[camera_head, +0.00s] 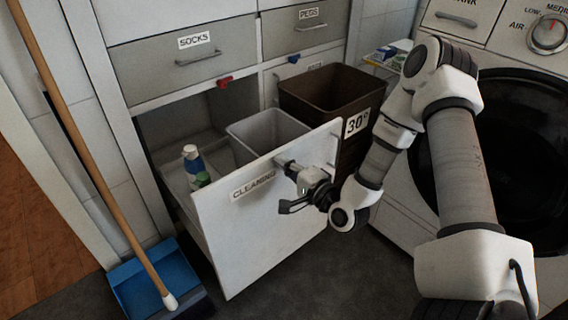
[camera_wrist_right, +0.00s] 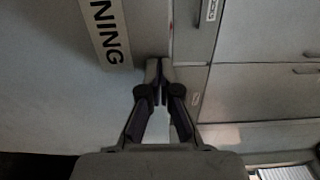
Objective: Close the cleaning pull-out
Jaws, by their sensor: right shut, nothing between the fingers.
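The cleaning pull-out is open, and its white front panel (camera_head: 265,225) stands out from the cabinet. Its "CLEANING" label (camera_head: 253,187) also shows in part in the right wrist view (camera_wrist_right: 105,35). My right gripper (camera_head: 286,164) is shut and empty, at the outer side of the panel near its top edge, right of the label. In the wrist view the closed fingertips (camera_wrist_right: 158,65) point at the panel near its edge; whether they touch it I cannot tell. My left gripper is not in view.
Inside the pull-out are a grey bin (camera_head: 265,133) and bottles (camera_head: 193,158). A brown bin (camera_head: 332,92) stands beside it. A blue dustpan (camera_head: 150,280) and broom (camera_head: 95,145) are at left. The washing machine (camera_head: 400,205) is at right. Drawers (camera_head: 185,62) above are closed.

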